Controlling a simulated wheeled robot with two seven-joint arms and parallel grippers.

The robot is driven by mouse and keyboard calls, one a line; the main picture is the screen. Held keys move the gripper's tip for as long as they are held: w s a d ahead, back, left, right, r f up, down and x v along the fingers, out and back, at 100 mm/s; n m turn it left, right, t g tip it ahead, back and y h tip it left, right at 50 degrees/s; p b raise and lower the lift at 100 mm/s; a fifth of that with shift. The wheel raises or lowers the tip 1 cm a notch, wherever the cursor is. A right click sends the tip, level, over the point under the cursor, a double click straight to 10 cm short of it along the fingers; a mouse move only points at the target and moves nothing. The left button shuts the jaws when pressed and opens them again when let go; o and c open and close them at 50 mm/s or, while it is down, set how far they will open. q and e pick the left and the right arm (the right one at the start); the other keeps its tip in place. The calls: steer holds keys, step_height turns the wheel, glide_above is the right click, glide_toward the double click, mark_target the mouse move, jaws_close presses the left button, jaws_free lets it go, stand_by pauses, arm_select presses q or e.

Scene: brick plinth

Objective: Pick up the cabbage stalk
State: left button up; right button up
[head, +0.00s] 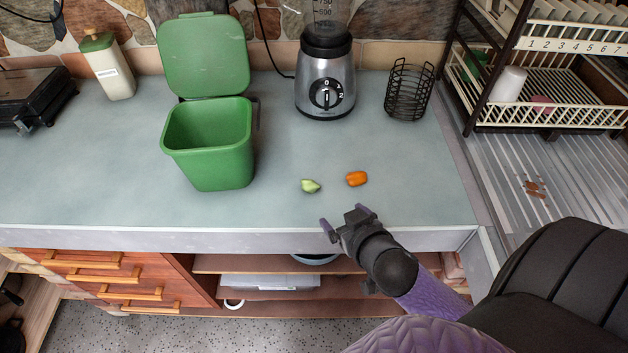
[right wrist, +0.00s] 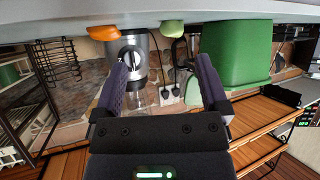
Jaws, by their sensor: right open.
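The cabbage stalk (head: 310,185), a small pale green piece, lies on the grey-blue counter (head: 110,190) near its front edge. It also shows at the top of the right wrist view (right wrist: 172,28), whose picture is upside down. My right gripper (head: 343,217) is open and empty at the counter's front edge, nearer to me and slightly right of the stalk, apart from it. Its two fingers (right wrist: 161,68) stand wide apart in the right wrist view, with nothing between them. My left gripper is in neither view.
A small orange piece (head: 357,178) lies right of the stalk. An open green bin (head: 208,150) stands to the left. A blender (head: 325,80), a black wire basket (head: 409,90) and a dish rack (head: 560,117) stand behind and right.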

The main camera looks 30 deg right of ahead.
mark_target(314, 189)
steer(key=shift+w+r+t+y, duration=0.15)
steer(key=shift+w+t+y, duration=0.25)
steer(key=shift+w+t, duration=0.35)
steer(key=b+x, duration=0.1)
steer(key=x, duration=0.2)
steer(key=b+x, duration=0.1)
steer(key=x, duration=0.2)
steer(key=b+x, duration=0.1)
steer(key=x, duration=0.3)
steer(key=shift+a, duration=0.3)
steer(key=shift+c, duration=0.6)
steer(key=c, duration=0.7)
jaws_close()
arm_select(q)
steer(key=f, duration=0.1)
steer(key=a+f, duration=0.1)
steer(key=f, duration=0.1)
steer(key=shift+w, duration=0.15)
